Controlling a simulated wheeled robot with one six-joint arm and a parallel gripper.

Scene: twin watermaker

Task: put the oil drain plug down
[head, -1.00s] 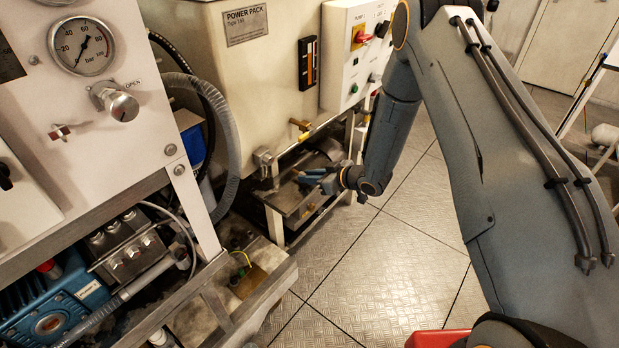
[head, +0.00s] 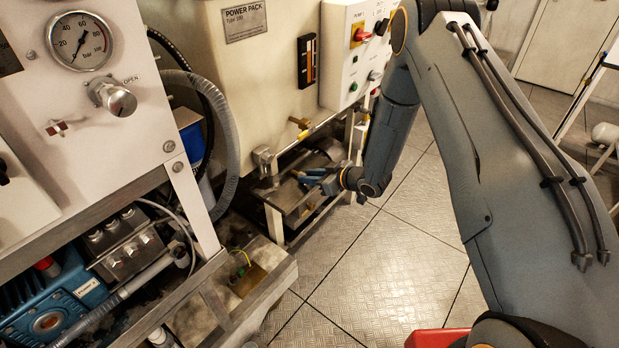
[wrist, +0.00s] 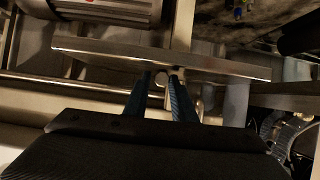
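My gripper (head: 304,179) is low over a metal shelf (head: 301,206) at the foot of the power pack (head: 245,85). In the wrist view, the two blue fingers of my gripper (wrist: 160,77) point at the shelf's edge and stand close together. A small pale rounded piece, which looks like the oil drain plug (wrist: 160,76), shows between the fingertips. It is dim and mostly hidden by the fingers. In the head view the plug is too small to make out. I cannot tell whether it touches the shelf.
A brass valve (head: 300,123) juts from the tank just above my gripper. A control box (head: 355,55) hangs above right. A grey hose (head: 226,140) and a gauge panel (head: 90,110) stand on the left. The tiled floor (head: 400,270) to the right is clear.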

